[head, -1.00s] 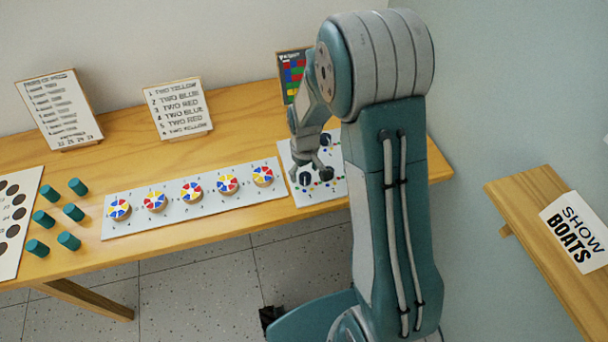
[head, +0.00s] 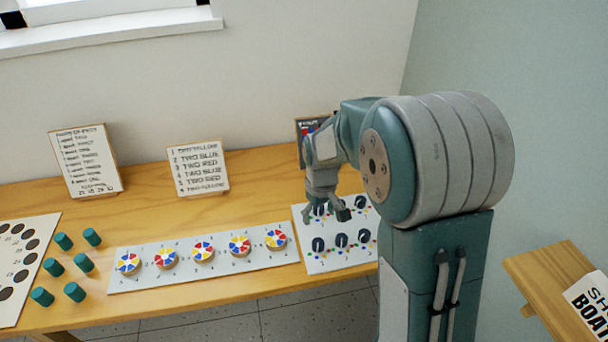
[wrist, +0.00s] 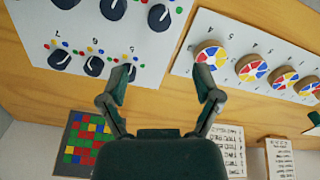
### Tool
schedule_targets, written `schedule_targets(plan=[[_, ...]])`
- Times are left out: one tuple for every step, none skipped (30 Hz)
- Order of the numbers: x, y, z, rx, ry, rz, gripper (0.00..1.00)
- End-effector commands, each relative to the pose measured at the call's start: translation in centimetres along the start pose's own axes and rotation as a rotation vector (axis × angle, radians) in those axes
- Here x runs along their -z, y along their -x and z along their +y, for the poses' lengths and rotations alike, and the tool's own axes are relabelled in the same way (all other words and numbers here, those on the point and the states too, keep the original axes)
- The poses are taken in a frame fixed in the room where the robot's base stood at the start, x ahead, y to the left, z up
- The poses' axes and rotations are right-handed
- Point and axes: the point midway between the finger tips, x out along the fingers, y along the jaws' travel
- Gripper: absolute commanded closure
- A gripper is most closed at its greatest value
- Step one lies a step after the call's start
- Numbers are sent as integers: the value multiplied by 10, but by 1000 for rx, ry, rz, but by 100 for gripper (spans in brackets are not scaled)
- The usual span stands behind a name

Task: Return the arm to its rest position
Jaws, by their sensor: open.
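My gripper (head: 327,212) is open and empty. In the head view it hangs from my bent arm above the white panel with dark knobs (head: 318,264) on the wooden table (head: 200,304). In the wrist view the two fingers of my gripper (wrist: 162,88) are spread apart, with bare wood and the panel edge showing between them. The wrist view also shows the knob panel (wrist: 150,70) at upper left. Whether a fingertip touches a knob is hard to tell, but nothing is held between them.
A white strip with several coloured wheels (head: 203,252) lies left of the knob panel. Several green cylinders (head: 82,262) stand farther left. Small signs (head: 197,168) lean at the back wall, with a colour-grid card (wrist: 85,138). A wooden shelf (head: 545,268) is at right.

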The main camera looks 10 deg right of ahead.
Motion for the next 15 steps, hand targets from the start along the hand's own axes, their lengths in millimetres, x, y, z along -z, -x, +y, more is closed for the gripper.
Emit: schedule_targets(plan=[[0,0,0,0,0,0,18],[0,0,0,0,0,0,18],[0,0,0,0,0,1,18],[-1,2,0,-1,-1,3,18],[-2,4,-1,-2,-3,7,18],[-4,10,-1,-5,-8,14,18],[-6,16,-2,-8,-12,24,18],[-9,22,-3,-12,-19,34,18],[-14,33,-5,-17,-30,50,18],[-19,42,-7,-22,-39,64,18],[-24,50,-8,-26,-47,78,18],[-30,62,-11,-32,-61,98,18],[-36,69,-13,-36,-70,112,18],[-41,77,-14,-40,-80,127,18],[-48,86,-17,-44,-93,144,18]])
